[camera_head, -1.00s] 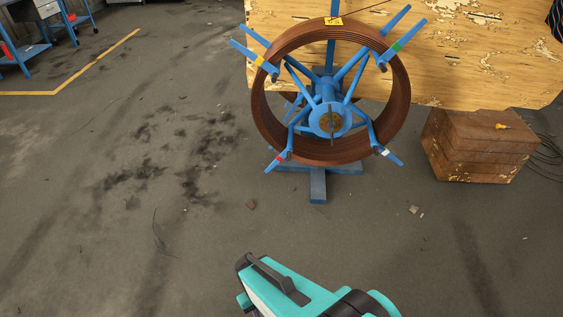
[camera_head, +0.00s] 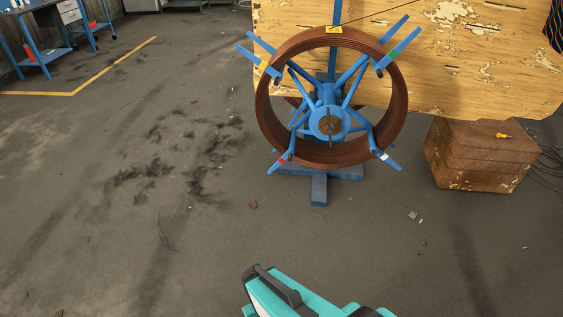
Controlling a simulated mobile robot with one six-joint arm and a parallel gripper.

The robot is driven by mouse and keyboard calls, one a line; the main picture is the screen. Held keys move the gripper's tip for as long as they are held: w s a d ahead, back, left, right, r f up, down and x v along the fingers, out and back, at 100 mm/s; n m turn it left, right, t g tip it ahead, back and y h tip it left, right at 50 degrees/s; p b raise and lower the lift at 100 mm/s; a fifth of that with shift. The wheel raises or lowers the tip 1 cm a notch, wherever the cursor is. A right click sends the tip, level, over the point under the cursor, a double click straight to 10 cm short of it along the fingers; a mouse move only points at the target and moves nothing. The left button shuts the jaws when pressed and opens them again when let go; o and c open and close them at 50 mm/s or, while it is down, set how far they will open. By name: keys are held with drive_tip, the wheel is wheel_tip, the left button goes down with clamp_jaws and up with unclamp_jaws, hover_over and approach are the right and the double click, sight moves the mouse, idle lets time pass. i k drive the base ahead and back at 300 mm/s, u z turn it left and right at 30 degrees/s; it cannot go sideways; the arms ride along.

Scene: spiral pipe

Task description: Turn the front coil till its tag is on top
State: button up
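The front coil (camera_head: 398,100) is a ring of rusty brown tubing on a blue reel (camera_head: 329,121), facing me in the head view. A small yellow tag (camera_head: 334,29) sits at the top of the ring. The reel's blue arms carry coloured bands: yellow at upper left, green at upper right, red at lower left, white at lower right. A teal and black part of my arm shows at the bottom edge, well apart from the coil. My gripper is not visible.
A brown wooden box (camera_head: 475,165) is at right, with cables beyond. A blue workbench (camera_head: 45,50) is at far left. The floor in front is mostly clear, with small debris.

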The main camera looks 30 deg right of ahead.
sight(354, 152)
drive_tip(key=u, duration=0.6)
drive_tip(key=i, duration=0.9)
